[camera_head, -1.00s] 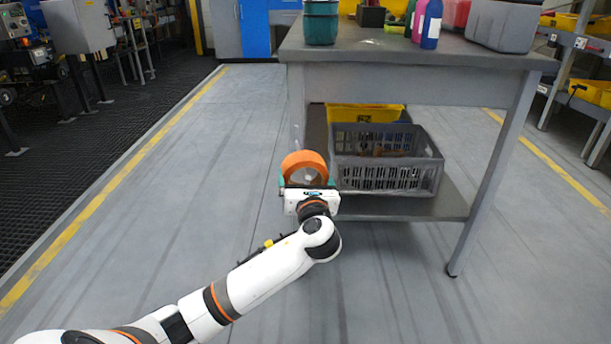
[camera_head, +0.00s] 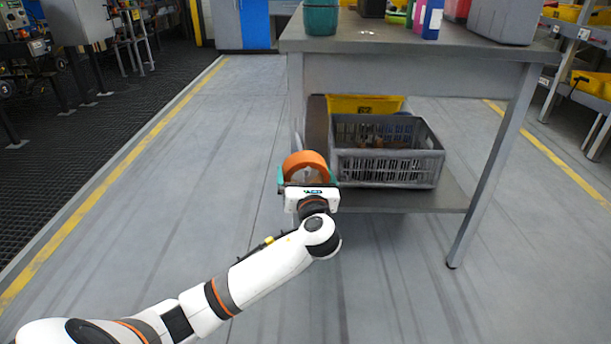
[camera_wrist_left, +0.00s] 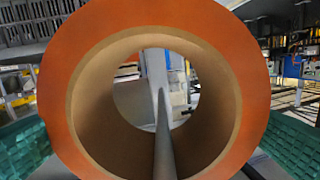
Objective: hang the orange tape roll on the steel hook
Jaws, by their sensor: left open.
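The orange tape roll (camera_head: 306,160) is upright at the left end of the workbench, in front of my left gripper. In the left wrist view the roll (camera_wrist_left: 55,85) fills the middle, its hole facing the camera. The steel hook (camera_wrist_left: 164,140) shows as a grey rod running through the hole, low along the inner wall. Whether the roll's weight rests on it I cannot tell. My left gripper (camera_head: 308,180) is open, with a teal finger on each side of the roll. The hook's near end is out of the picture. My right gripper is not in view.
The workbench (camera_head: 400,72) carries a teal container (camera_head: 321,18) and bottles. Its lower shelf (camera_head: 400,202) holds a grey crate (camera_head: 388,172) just right of the roll, with a yellow bin (camera_head: 350,104) behind. The floor to the left is clear.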

